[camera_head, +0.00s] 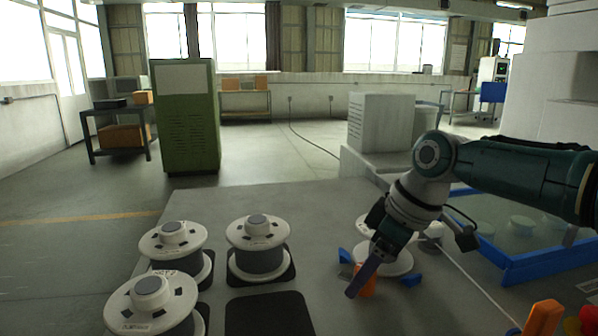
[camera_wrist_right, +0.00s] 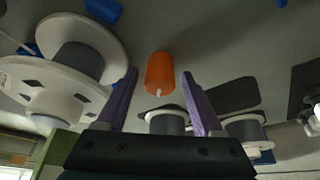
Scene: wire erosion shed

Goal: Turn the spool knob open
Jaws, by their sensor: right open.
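The orange knob (camera_head: 367,283) sits on the grey table top beside a white spool (camera_head: 396,264), partly hidden by my right gripper. In the right wrist view the knob (camera_wrist_right: 160,68) is a short orange cylinder with a small pale mark at its near end. My right gripper (camera_head: 357,284) points down at the knob. Its two purple fingers are apart, one on each side of the knob in the wrist view, with visible gaps. The spool (camera_wrist_right: 80,56) also shows left of the fingers there. My left gripper is in neither view.
Three white spools, one of them in front (camera_head: 152,300), stand on the table at left, near an empty dark pad (camera_head: 268,316). A blue-framed tray (camera_head: 520,268) is at right. An orange block (camera_head: 543,318) and red button (camera_head: 589,318) are front right.

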